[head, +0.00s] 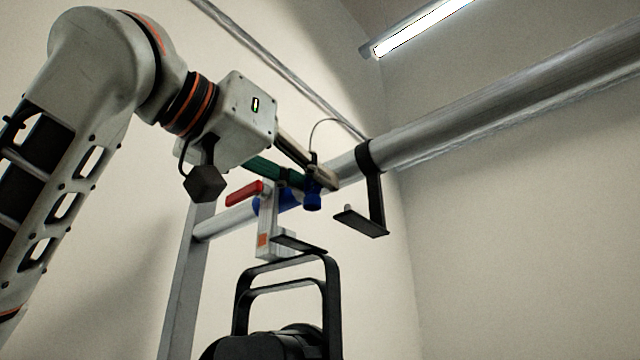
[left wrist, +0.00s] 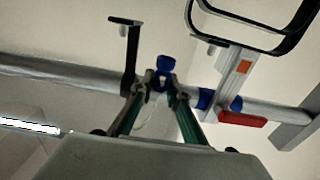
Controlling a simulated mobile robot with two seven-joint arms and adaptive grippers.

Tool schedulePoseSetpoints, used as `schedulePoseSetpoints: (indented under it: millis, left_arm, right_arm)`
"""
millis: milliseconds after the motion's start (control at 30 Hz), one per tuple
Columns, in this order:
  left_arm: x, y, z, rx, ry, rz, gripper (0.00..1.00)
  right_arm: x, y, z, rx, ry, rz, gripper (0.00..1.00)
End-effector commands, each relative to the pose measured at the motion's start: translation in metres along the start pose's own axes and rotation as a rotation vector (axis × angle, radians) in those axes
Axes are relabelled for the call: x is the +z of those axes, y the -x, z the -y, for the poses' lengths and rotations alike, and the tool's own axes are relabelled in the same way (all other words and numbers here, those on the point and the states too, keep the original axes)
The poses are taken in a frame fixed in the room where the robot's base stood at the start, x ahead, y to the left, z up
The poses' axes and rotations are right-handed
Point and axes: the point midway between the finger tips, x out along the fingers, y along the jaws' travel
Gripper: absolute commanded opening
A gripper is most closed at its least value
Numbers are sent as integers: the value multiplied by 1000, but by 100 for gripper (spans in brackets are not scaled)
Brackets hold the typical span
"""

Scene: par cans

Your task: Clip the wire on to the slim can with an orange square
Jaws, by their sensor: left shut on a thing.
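My left gripper (head: 318,180) is beside the overhead pipe, shut on the blue clip (head: 313,200) of the wire; the clip also shows between the fingertips in the left wrist view (left wrist: 165,63). The thin wire (head: 326,121) arcs above the fingers. The black can (head: 265,346) hangs in its yoke at the bottom of the head view, mostly cut off. Its grey clamp (head: 267,222) carries an orange square (head: 262,240), also seen in the left wrist view (left wrist: 243,66). The held clip is apart from this clamp. My right gripper is not in view.
The grey pipe (head: 440,120) runs across the scene, with a black hook bracket (head: 375,195) right of my gripper. A red handle (head: 244,193) sticks out left of the clamp. A grey post (head: 183,285) stands at left. A lit tube lamp (head: 420,28) is above.

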Motion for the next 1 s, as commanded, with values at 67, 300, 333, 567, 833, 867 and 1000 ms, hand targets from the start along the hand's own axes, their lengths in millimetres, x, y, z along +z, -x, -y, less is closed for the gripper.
schedulePoseSetpoints:
  millis: [67, 300, 333, 567, 833, 867, 1000]
  left_arm:
    - [-1, 1, 4, 0, -1, -1, 0]
    - [0, 1, 15, 0, 1, -1, 0]
    - [0, 1, 16, 0, 1, -1, 0]
    - [0, 0, 27, -1, 1, -1, 0]
    - [0, 0, 38, 0, 0, -1, 0]
    - [1, 0, 40, 0, 1, -1, 0]
    - [1, 0, 46, -1, 1, -1, 0]
  right_arm:
    - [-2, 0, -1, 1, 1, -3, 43]
    - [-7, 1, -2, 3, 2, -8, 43]
    - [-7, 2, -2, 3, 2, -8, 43]
    - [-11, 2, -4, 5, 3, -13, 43]
    - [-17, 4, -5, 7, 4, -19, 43]
    - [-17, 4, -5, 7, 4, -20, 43]
    - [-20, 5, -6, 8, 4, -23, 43]
